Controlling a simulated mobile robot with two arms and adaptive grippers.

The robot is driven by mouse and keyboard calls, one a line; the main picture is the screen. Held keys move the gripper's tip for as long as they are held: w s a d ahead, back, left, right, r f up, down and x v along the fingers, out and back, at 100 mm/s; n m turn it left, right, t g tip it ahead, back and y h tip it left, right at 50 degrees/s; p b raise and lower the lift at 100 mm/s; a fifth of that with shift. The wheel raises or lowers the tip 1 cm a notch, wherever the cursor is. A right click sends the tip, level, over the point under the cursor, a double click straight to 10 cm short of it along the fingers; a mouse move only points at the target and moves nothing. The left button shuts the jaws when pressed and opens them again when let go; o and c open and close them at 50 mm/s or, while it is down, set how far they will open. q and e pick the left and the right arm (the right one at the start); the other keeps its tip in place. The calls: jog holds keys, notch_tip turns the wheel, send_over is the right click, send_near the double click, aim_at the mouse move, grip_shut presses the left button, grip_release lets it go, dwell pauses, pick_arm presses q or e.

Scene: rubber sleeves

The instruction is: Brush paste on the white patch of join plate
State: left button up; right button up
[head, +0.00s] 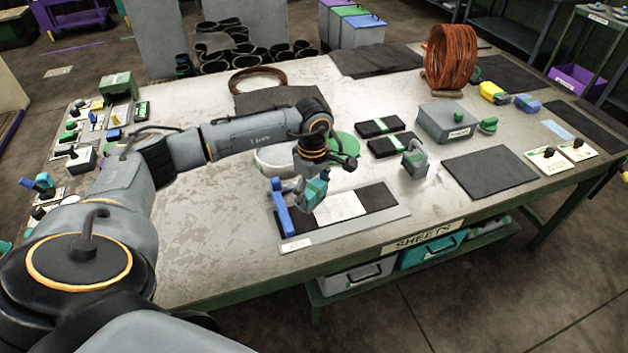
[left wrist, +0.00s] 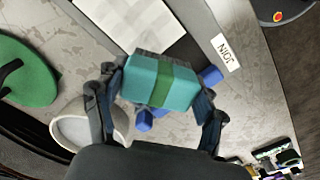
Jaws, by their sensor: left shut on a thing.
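The join plate (head: 385,226) lies flat near the front of the table, with a dark mat, a white patch (head: 340,207) and a blue bar (head: 283,208) at its left end. My left gripper (head: 309,193) is above the plate's left part, beside the patch. It is shut on a teal brush block (left wrist: 165,82) with a green band; a dark fringe shows at its far edge. In the left wrist view the white patch (left wrist: 135,22) lies just beyond the block. Whether the brush touches the plate I cannot tell. The right gripper is out of view.
A pale round pot (head: 272,161) and a green disc (head: 343,148) stand behind the gripper. A grey tool (head: 415,160) stands right of the plate. Dark pads (head: 380,126), a grey box (head: 447,122) and a copper coil (head: 451,58) are farther back. The table's front left is clear.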

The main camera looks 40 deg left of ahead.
aim_at(312, 188)
pick_arm(q)
notch_tip(312, 188, up, 2)
jog(key=shift+a+p, duration=0.1)
jog(key=shift+p, duration=0.3)
jog(key=shift+r+p, duration=0.65)
jog(key=shift+r, duration=0.5)
jog(key=shift+s, duration=0.1)
